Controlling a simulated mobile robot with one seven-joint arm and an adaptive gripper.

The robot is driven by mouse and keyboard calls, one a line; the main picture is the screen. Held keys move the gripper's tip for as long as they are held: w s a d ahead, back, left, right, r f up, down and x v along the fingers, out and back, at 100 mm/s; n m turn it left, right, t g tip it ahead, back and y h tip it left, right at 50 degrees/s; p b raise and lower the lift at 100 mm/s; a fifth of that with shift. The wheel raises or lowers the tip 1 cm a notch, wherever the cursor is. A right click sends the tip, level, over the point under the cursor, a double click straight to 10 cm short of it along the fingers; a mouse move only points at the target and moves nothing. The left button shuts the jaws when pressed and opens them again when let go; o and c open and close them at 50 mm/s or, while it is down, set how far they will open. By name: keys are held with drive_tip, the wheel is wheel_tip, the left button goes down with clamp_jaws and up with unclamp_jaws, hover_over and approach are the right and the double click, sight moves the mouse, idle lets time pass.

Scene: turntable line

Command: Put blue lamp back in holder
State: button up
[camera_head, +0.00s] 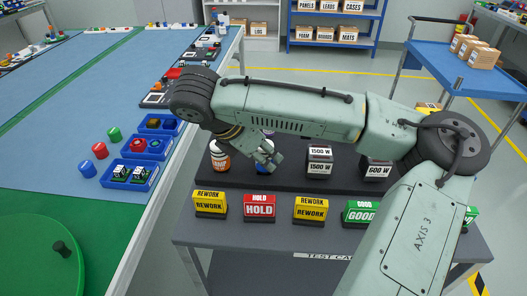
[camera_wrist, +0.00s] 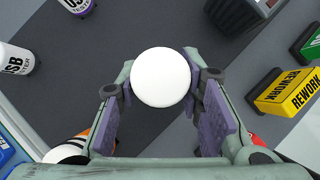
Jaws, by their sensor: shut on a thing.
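My gripper (camera_head: 268,160) is over the dark top of the cart in the head view. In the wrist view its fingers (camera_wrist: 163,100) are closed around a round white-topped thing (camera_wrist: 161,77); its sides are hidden. A little blue (camera_head: 262,169) shows beneath the fingers in the head view, but I cannot tell whether it belongs to the held thing. A short blue round piece (camera_head: 87,168), possibly the blue lamp, lies on the blue bench mat, apart from my gripper. I cannot make out which thing is the lamp's holder.
An orange canister (camera_head: 220,156) stands left of my gripper. Dark boxes (camera_head: 319,161) are to its right, and yellow REWORK (camera_head: 210,203) and red HOLD (camera_head: 259,207) signs stand in front. Red (camera_head: 100,150) and green (camera_head: 114,134) pieces and blue trays (camera_head: 130,175) are on the bench.

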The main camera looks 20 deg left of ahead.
drive_tip(key=shift+f, duration=0.3)
drive_tip(key=o, duration=1.3)
drive_tip(key=shift+o, duration=0.2)
drive_tip(key=shift+r, duration=0.1)
